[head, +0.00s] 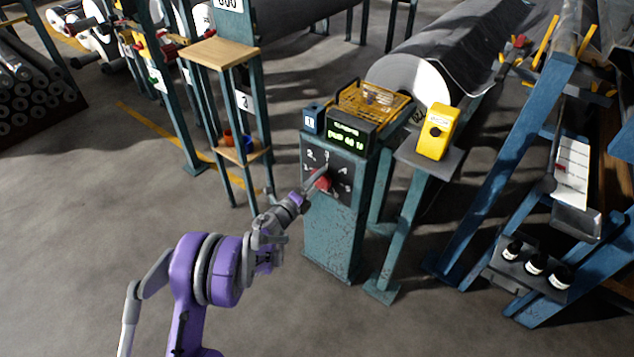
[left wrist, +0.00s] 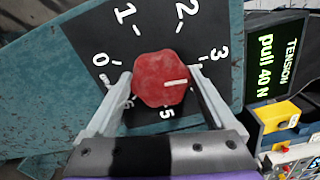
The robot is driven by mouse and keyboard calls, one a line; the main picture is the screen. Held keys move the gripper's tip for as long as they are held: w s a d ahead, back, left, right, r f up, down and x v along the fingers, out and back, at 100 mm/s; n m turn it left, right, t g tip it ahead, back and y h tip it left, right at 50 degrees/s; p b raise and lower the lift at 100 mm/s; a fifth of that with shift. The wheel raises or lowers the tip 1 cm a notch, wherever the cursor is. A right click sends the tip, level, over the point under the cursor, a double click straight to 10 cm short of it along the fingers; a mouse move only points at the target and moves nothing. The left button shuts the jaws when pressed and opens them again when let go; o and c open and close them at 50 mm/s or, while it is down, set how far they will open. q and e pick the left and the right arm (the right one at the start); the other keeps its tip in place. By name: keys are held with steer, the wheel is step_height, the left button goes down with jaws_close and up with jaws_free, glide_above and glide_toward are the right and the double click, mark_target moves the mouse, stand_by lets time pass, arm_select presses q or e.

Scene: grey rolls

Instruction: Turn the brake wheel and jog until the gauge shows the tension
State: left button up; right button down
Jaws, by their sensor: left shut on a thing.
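The red brake wheel (head: 323,183) sits on a black dial plate on the front of a teal post. My left gripper (head: 315,181) reaches it from the lower left and is shut on it. In the left wrist view the fingers grip the red wheel (left wrist: 160,78) from both sides. Its white mark points right, to just below the 3, where a finger covers the dial. The tension gauge (left wrist: 276,75) shows green text reading "pull 40 N"; the same gauge (head: 348,136) is too small to read surely in the head view. My right gripper is not in view.
A yellow box with a black button (head: 435,131) stands on a stand right of the post. A yellow wire cage (head: 371,103) is behind the gauge. A large grey roll (head: 465,50) lies behind. A wooden-topped stand (head: 220,53) is at left. Floor around my arm is clear.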

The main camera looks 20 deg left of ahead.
arm_select(q)
steer(key=shift+m, duration=0.5)
steer(key=o, duration=1.1)
steer(key=shift+a, duration=0.1)
steer(key=shift+s, duration=0.1)
steer(key=p+v, duration=0.1)
steer(key=v, duration=0.9)
steer(key=shift+s+a+p, duration=0.1)
steer(key=shift+s+p, duration=0.2)
steer(key=shift+s, duration=0.05)
